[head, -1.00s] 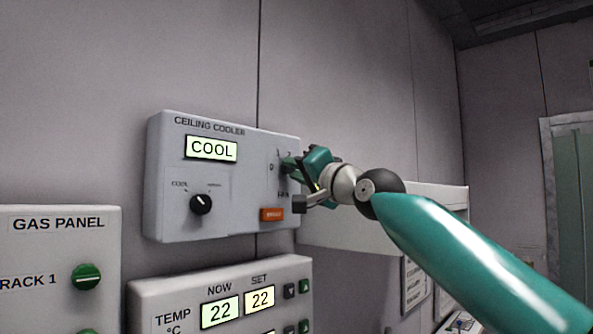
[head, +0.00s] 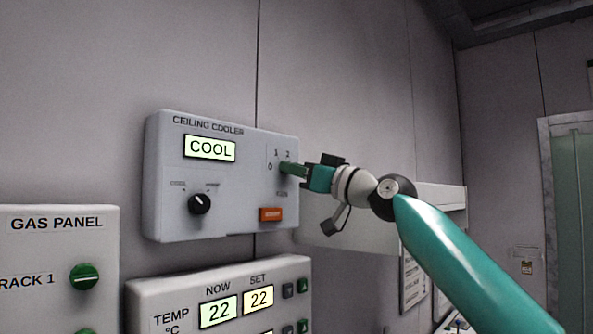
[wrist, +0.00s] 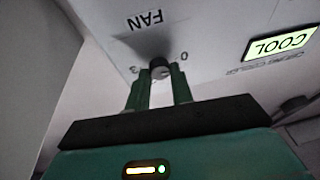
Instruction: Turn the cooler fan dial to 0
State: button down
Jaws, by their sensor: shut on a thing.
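The ceiling cooler panel (head: 240,224) is a white box on the wall with a lit COOL display (head: 210,148). Its fan dial (wrist: 160,69) is a small dark knob, seen in the wrist view between the marks 0 and 3, with FAN printed beside it. My gripper (head: 284,168) reaches the panel from the right. In the wrist view its two green fingers (wrist: 161,80) are shut on the dial, one on each side. In the head view the fingers hide the dial. I cannot tell which mark the dial points to.
On the same panel are a black mode knob (head: 199,204) and an orange button (head: 270,214). A temperature panel (head: 150,295) is below, and a gas panel (head: 100,240) with green knobs is at lower left. A white box (head: 440,205) is on the wall behind my arm.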

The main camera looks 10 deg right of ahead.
jog(key=shift+n+g+y, duration=0.3)
jog(key=shift+n, duration=0.8)
jog(key=c, duration=1.2)
grip_release()
jog(key=shift+c, duration=0.2)
jog(key=shift+d, duration=0.15)
jog(key=v, duration=1.3)
jog(key=shift+s+d, duration=0.2)
jog(key=shift+s, duration=0.05)
